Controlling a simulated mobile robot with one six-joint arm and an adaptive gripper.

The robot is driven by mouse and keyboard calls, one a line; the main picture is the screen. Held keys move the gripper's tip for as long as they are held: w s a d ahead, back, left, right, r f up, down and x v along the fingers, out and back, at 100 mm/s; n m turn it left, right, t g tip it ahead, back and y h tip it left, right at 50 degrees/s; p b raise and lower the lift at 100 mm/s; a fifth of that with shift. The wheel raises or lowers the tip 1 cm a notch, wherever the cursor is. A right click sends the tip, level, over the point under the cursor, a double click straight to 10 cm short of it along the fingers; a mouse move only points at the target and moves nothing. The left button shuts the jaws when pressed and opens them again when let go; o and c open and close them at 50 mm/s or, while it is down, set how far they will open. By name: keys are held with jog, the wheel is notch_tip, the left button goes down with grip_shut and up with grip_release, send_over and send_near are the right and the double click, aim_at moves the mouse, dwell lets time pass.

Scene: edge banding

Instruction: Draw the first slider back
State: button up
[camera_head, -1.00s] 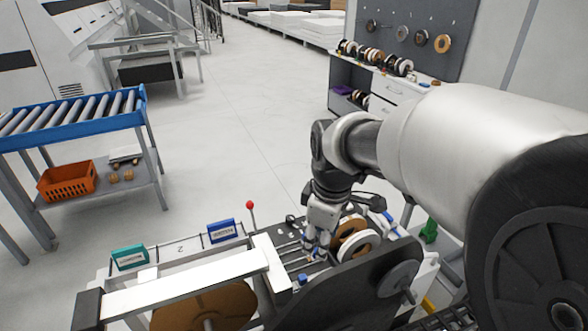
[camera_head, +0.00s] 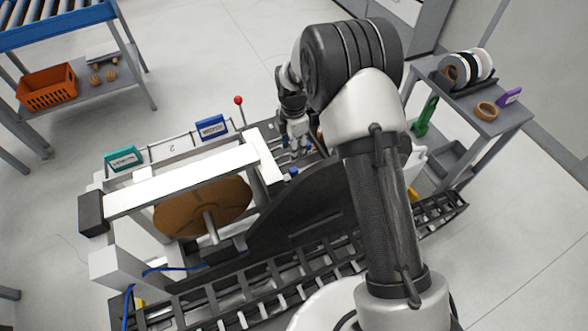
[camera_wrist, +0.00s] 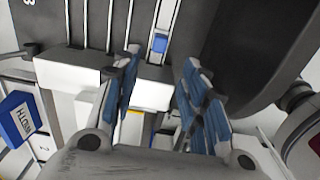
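The edge-banding machine (camera_head: 150,190) has a row of parallel rods at its middle. A small blue slider knob (camera_head: 294,172) shows there beside the dark plate; which slider number it is cannot be read. In the wrist view a blue knob (camera_wrist: 159,43) sits on a rod, seen through the gap between my fingers, with no visible contact. My gripper (camera_wrist: 160,88) is open, its blue-padded fingers apart and nothing seen between them. In the head view my gripper (camera_head: 298,147) is low over the rods, partly hidden by my arm.
A blue WIDTH block (camera_head: 212,128) and a teal block (camera_head: 124,158) stand on the machine's back rail, near a red-tipped lever (camera_head: 238,101). The large dark plate (camera_head: 315,205) rises close to my gripper. A grey cart (camera_head: 480,115) with rolls stands at right.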

aim_at(294, 169)
notch_tip(294, 169, down, 12)
jog(key=shift+f+b, duration=0.15)
jog(key=shift+b, duration=0.85)
jog(key=shift+c, duration=0.6)
grip_shut()
